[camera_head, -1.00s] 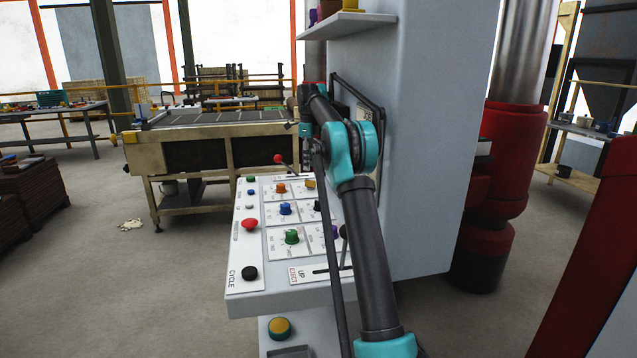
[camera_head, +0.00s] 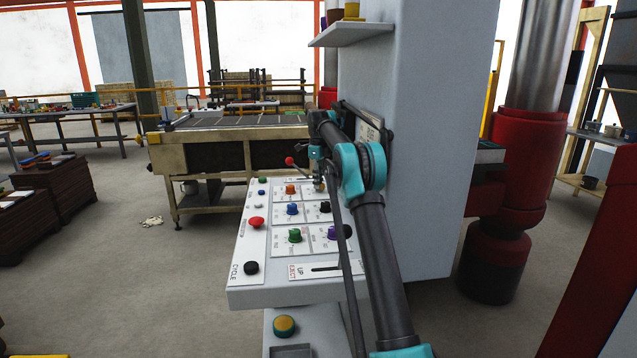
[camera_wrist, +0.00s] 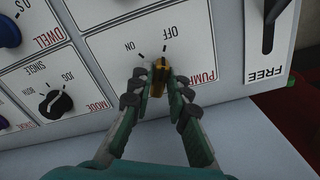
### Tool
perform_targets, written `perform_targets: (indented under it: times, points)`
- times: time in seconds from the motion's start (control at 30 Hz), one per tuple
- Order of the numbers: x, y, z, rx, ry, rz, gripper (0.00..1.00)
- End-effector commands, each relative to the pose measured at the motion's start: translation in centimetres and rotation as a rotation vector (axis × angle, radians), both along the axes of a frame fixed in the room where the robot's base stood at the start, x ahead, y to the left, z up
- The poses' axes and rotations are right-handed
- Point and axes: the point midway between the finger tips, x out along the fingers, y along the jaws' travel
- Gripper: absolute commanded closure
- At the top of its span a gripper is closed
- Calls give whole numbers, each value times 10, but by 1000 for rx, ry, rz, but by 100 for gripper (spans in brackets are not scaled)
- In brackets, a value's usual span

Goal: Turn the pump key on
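The pump key (camera_wrist: 159,79) is a small brass-coloured key on the panel's PUMP field, with ON marked to its left and OFF to its right in the wrist view. Its top end points roughly to the OFF mark. My gripper (camera_wrist: 160,88) has one finger on each side of the key. The fingertips are drawn in close and seem to touch it. In the head view my gripper (camera_head: 319,183) is down at the far right part of the control panel (camera_head: 270,297), and the key is largely hidden there.
Close to the key are the black MODE knob (camera_wrist: 56,104) and the FREE lever slot (camera_wrist: 268,28). The panel also carries a red button (camera_head: 257,222) and coloured knobs. The tall grey press body (camera_head: 425,150) stands just right of my arm. Open floor lies left.

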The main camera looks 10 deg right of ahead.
Motion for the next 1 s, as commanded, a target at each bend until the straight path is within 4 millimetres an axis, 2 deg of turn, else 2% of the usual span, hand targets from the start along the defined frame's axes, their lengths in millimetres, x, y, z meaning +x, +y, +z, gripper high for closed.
perform_targets:
  times: [0.03,0.1,0.57,0.77,1.0]
  points:
    - [0,0,0,0,0,0,93]
    - [0,0,0,0,0,0,100]
    - [0,0,0,-1,-1,55,100]
    - [-1,0,0,-1,-1,176,100]
    - [-2,1,0,-1,-1,393,100]
